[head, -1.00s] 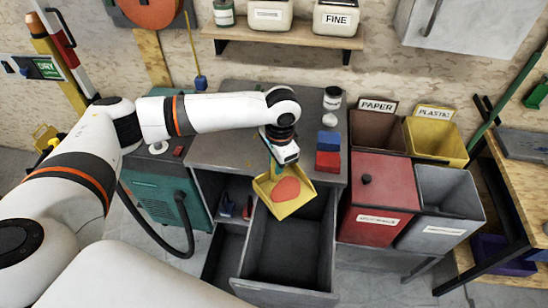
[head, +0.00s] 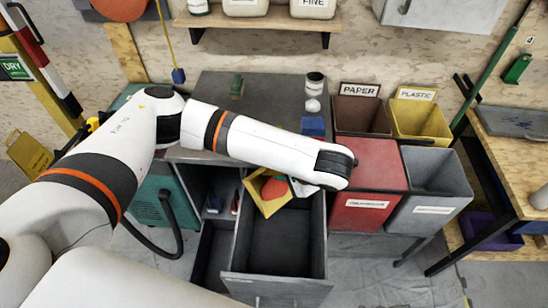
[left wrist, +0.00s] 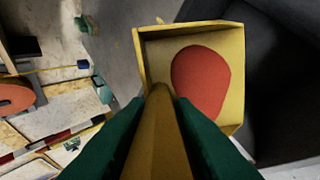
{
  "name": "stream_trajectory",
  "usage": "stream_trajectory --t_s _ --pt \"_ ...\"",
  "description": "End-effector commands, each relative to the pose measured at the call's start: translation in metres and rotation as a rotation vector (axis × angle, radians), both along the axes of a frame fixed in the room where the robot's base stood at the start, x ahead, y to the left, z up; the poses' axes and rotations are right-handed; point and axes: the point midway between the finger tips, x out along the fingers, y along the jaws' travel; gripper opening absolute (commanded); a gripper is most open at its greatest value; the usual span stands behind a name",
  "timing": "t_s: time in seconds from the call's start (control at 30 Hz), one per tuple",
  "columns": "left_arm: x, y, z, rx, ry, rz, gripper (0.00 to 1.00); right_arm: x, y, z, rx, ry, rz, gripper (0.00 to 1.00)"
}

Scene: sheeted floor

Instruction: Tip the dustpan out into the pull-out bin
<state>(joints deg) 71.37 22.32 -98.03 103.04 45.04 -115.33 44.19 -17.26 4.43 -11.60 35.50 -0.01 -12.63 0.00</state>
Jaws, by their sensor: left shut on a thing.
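The yellow dustpan (head: 255,184) is tilted over the back left of the open pull-out bin (head: 276,288), a dark grey drawer. An orange-red rounded piece (head: 273,189) is still inside the pan; it also shows in the left wrist view (left wrist: 201,82). My left gripper (left wrist: 160,105) is shut on the dustpan's yellow handle (left wrist: 157,130), with its green fingers on both sides. In the head view my own arm hides the handle and most of this gripper. The visible bin floor looks empty. My right gripper is not in view.
A red lidded bin (head: 372,175) and a grey bin (head: 432,190) stand right of the drawer. Paper (head: 360,115) and plastic (head: 420,118) bins stand behind them. The grey worktop (head: 270,95) holds a blue block (head: 313,126) and a jar (head: 315,82).

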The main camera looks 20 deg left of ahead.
Motion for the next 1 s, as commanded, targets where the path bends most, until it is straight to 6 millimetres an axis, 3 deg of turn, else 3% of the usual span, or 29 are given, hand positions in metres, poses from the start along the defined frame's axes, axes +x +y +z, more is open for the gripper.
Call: stream_trajectory --t_s 0.03,0.7,1.0 --pt "-0.001 -0.003 0.005 0.015 -0.004 -0.003 0.00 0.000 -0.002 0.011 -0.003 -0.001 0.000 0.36" --pt "-0.014 -0.027 -0.005 0.211 -0.105 -0.003 0.00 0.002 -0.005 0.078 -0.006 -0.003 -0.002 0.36" --pt "-0.020 -0.040 -0.013 0.309 -0.159 -0.006 0.00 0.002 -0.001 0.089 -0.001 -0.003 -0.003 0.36"
